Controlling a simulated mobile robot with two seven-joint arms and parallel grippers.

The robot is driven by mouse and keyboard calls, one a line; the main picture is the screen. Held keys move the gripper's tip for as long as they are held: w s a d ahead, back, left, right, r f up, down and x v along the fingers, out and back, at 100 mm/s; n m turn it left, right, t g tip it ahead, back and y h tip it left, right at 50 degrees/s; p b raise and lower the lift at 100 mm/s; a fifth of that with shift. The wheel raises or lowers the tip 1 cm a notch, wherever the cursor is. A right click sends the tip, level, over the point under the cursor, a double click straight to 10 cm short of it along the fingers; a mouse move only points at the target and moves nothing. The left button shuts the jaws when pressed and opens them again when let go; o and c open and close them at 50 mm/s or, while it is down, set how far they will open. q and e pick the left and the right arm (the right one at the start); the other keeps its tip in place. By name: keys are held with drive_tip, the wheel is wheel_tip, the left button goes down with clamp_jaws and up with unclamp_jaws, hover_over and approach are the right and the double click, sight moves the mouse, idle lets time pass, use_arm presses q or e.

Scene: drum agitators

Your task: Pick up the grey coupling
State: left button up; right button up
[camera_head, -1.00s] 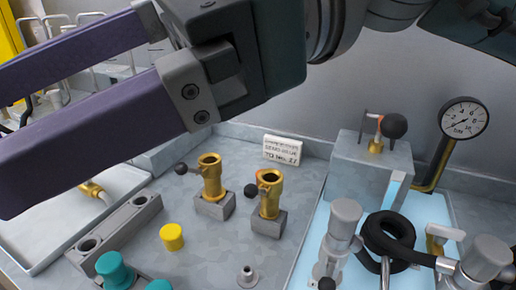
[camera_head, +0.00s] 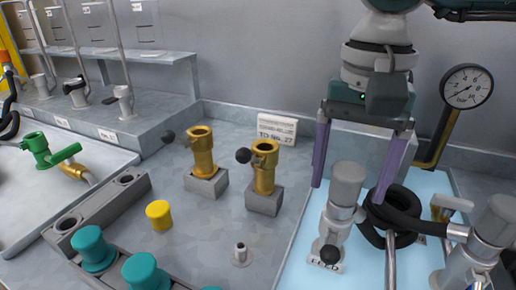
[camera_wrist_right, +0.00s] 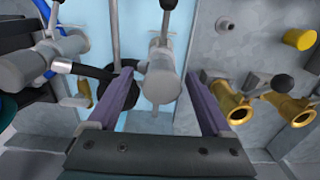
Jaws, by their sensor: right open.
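A grey cylinder-topped fitting, which I take for the grey coupling (camera_head: 347,182), stands upright on the light-blue mat (camera_head: 297,268). It has a small black ball knob low at its front and a label at its foot. My right gripper (camera_head: 352,190) points down over it, open, with one purple finger on each side of its top. In the right wrist view the coupling (camera_wrist_right: 160,78) shows between the open fingertips (camera_wrist_right: 160,74); I cannot tell whether either finger touches it. A similar grey fitting (camera_head: 492,232) stands at the far right. My left gripper is not in view.
A black hose coil (camera_head: 392,222) lies close to the coupling's right. A pressure gauge (camera_head: 466,87) on a brass pipe stands behind. Two brass valves (camera_head: 201,150), a yellow cap (camera_head: 159,215) and teal caps (camera_head: 92,248) are left. Bare grey bench lies between valves and mat.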

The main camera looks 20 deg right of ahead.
sight(343, 194)
wheel_tip(343, 194, down, 3)
drive_tip(key=shift+a+f, duration=0.1)
drive_tip(key=shift+f, duration=0.1)
drive_tip(key=shift+w, duration=0.1)
drive_tip(key=shift+c, duration=0.3)
clamp_jaws()
drive_tip(key=shift+r, duration=0.1)
idle(0.3)
